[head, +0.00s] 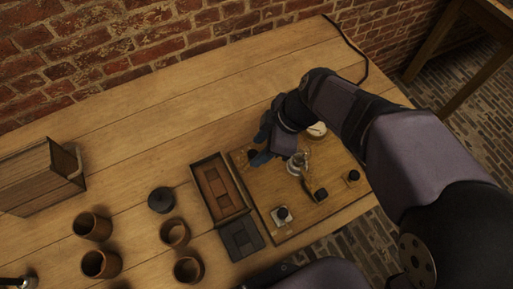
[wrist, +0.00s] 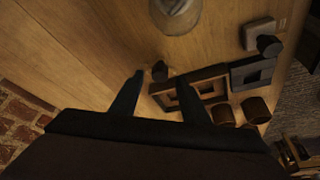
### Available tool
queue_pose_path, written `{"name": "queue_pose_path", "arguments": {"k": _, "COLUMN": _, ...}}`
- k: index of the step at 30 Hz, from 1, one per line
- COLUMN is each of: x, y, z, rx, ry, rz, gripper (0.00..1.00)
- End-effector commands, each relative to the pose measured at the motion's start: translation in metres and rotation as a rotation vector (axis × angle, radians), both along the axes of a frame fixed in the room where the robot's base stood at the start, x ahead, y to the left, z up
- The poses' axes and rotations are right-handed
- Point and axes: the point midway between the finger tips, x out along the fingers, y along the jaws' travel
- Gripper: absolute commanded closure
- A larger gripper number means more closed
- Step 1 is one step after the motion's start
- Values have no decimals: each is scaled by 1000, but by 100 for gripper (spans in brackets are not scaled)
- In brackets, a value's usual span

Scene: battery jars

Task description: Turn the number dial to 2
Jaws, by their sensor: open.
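A wooden control board (head: 262,187) on the table carries several controls. No numerals are legible, so I cannot tell surely which one is the number dial. A small dark knob (head: 252,154) sits at the board's far left corner; in the wrist view the dark knob (wrist: 160,70) shows between my fingertips. My gripper (head: 262,150) is open at that corner, its blue-grey fingers apart; in the wrist view my gripper (wrist: 166,76) has nothing held. I cannot tell whether a finger touches the knob. A white plate (head: 274,214) with a black knob (head: 283,213) is at the near left.
A metal fitting (head: 298,164), a black-ended lever (head: 319,194), a black knob (head: 353,176) and a pale round gauge (head: 317,130) are also on the board. A wooden tray (head: 205,163) lies left of it. Several brown cups (head: 92,227) and a wooden box (head: 38,180) stand farther left.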

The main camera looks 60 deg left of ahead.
Motion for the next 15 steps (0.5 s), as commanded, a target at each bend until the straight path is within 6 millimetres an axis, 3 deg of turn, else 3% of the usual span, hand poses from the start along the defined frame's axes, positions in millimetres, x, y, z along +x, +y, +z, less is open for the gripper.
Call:
{"name": "queue_pose_path", "arguments": {"k": 6, "x": -7, "y": 4, "z": -19, "rx": -2, "ry": 1, "rz": 1, "gripper": 58}}
{"name": "queue_pose_path", "arguments": {"k": 15, "x": -8, "y": 5, "z": -23, "rx": 1, "ry": -1, "rz": 0, "gripper": 58}}
